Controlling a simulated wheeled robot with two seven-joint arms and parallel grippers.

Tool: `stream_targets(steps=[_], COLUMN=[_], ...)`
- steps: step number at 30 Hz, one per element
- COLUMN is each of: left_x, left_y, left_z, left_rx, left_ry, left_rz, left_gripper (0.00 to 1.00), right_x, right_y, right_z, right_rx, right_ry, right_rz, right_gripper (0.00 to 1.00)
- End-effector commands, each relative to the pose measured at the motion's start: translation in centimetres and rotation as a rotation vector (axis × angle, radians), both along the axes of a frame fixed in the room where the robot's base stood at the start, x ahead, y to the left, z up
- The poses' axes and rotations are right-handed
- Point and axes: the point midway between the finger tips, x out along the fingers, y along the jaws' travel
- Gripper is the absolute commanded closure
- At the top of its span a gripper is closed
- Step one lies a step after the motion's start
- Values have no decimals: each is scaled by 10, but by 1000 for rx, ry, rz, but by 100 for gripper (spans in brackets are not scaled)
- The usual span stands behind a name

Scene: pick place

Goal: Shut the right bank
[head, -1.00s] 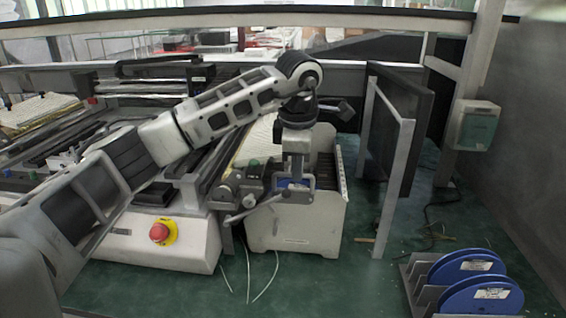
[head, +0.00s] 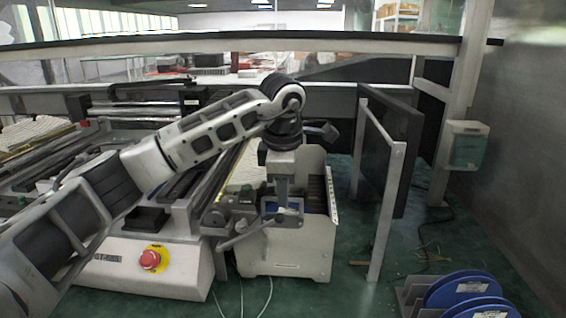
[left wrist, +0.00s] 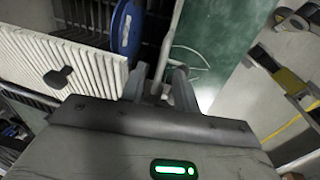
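The right bank seems to be the white box (head: 290,262) with dark slots, at the right end of the bench machine. A grey lever (head: 240,238) crosses its front left corner. My left gripper (head: 284,212) points down at the front of this box, by the lever. In the left wrist view, my left gripper's fingers (left wrist: 162,88) stand on either side of a grey rod (left wrist: 171,38), which seems to be the lever. Whether they grip it is unclear. A blue disc (left wrist: 124,30) and a white ribbed panel (left wrist: 55,62) lie close by. My right gripper is in no view.
A grey frame with a dark panel (head: 385,165) stands upright right of the box. Blue spools (head: 462,288) sit in a rack at the lower right. A red stop button (head: 150,259) is on the machine's front. Green floor (head: 345,285) lies open between box and spools.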

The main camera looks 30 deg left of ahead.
Motion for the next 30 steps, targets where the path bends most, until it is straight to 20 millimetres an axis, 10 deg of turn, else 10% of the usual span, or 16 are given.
stream_targets(steps=[18,30], left_x=[-24,-28], left_y=[-8,-10], left_z=[131,151], left_rx=[2,1], left_ry=[-5,-1], left_rz=[1,1], left_gripper=[69,69], right_x=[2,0], right_y=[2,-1], right_z=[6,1], right_rx=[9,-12], right_ry=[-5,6], right_rz=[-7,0], right_gripper=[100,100])
